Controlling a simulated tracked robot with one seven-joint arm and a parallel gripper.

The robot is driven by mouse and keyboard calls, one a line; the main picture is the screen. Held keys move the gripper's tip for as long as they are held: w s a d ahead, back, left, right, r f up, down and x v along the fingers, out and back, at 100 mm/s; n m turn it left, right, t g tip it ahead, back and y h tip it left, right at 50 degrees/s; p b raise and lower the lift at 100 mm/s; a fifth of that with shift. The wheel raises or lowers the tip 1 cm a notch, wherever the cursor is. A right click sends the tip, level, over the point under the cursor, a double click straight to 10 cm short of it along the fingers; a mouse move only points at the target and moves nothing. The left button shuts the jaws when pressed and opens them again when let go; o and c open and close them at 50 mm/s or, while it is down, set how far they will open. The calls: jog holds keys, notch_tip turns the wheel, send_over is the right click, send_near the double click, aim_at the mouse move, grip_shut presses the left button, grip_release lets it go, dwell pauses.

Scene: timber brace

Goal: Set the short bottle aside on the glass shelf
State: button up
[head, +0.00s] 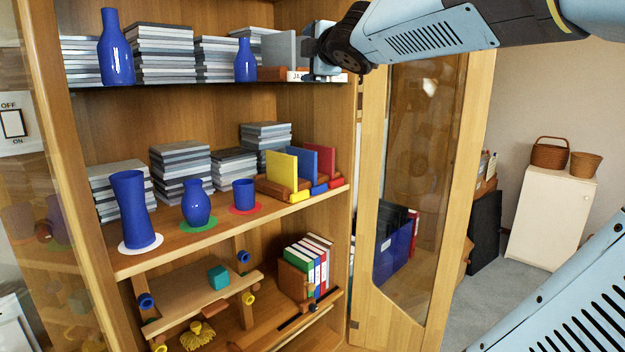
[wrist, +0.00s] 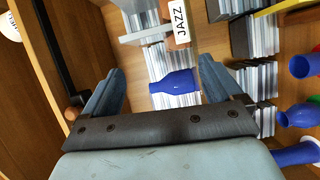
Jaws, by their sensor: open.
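The short bottle (head: 245,62) is glossy blue and stands upright on the glass shelf (head: 200,84), in front of stacked grey cases. A taller blue bottle (head: 116,55) stands on the same shelf at the left. My gripper (head: 322,52) is at the right end of this shelf, to the right of the short bottle and apart from it. In the wrist view a blue bottle (wrist: 176,82), apparently the short one, lies sideways in the picture beyond the two spread fingers of my gripper (wrist: 160,65). The fingers are open with nothing between them.
A bookend with a JAZZ label (wrist: 180,22) is close to my gripper. Below, a wooden shelf (head: 180,243) holds a tall vase (head: 130,208), a round vase (head: 196,205) and a cup (head: 243,194) on coloured discs. An open glazed door (head: 455,180) stands at the right.

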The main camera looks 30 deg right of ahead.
jog(key=s+a+f+m+g, duration=0.3)
jog(key=s+f, duration=0.4)
jog(key=f, duration=0.3)
jog(key=s+a+f+m+g+y, duration=0.1)
jog(key=s+a+f+m+g, duration=0.3)
jog(key=s+f+m, duration=0.3)
jog(key=s+a+f+m+g, duration=0.4)
jog(key=s+f, duration=0.4)
jog(key=f, duration=0.5)
jog(key=shift+m+g+y, duration=0.3)
jog(key=shift+m+g, duration=0.2)
jog(key=shift+m, duration=0.7)
